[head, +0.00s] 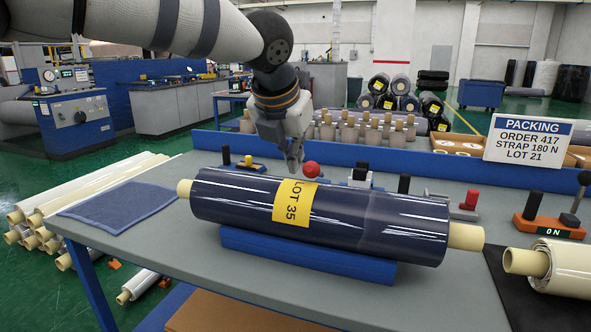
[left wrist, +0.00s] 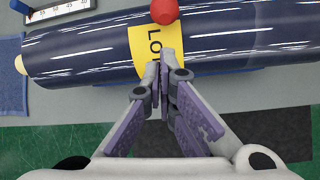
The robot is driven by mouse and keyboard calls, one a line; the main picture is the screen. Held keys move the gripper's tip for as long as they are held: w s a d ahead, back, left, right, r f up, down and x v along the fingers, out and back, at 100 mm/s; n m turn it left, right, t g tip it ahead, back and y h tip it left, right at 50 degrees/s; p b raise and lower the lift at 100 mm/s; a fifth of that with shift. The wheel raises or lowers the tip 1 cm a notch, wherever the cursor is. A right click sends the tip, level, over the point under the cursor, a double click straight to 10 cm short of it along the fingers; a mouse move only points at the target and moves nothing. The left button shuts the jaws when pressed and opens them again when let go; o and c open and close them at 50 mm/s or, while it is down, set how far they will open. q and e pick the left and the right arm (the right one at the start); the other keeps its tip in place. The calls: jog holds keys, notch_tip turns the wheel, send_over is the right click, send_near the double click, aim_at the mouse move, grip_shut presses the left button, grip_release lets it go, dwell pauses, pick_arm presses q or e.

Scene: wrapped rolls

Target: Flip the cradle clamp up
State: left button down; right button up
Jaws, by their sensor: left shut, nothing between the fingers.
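A dark blue wrapped roll (head: 390,222) with a yellow LOT 35 label lies in a blue cradle (head: 305,257) on the grey table. A red ball knob (head: 311,169), which looks like the clamp's handle end, shows just behind the roll's top. The rest of the clamp is hidden by the roll. My left gripper (head: 295,168) points down just left of the knob, fingers shut and empty. In the left wrist view the fingertips (left wrist: 165,55) are over the yellow label (left wrist: 148,42), with the red knob (left wrist: 164,12) just beyond them. Contact cannot be told. My right gripper is not in view.
A blue cloth (head: 118,207) lies at the table's left. Small black-knobbed fixtures (head: 360,176) and a red one (head: 467,202) stand behind the roll. An orange device (head: 546,226) and a cream roll (head: 565,267) are at right. A blue rail (head: 215,141) lines the back edge.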

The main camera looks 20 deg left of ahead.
aim_at(300, 189)
pick_arm(q)
jog(key=x, duration=0.8)
jog(key=shift+f, duration=0.1)
jog(key=shift+w+f, duration=0.3)
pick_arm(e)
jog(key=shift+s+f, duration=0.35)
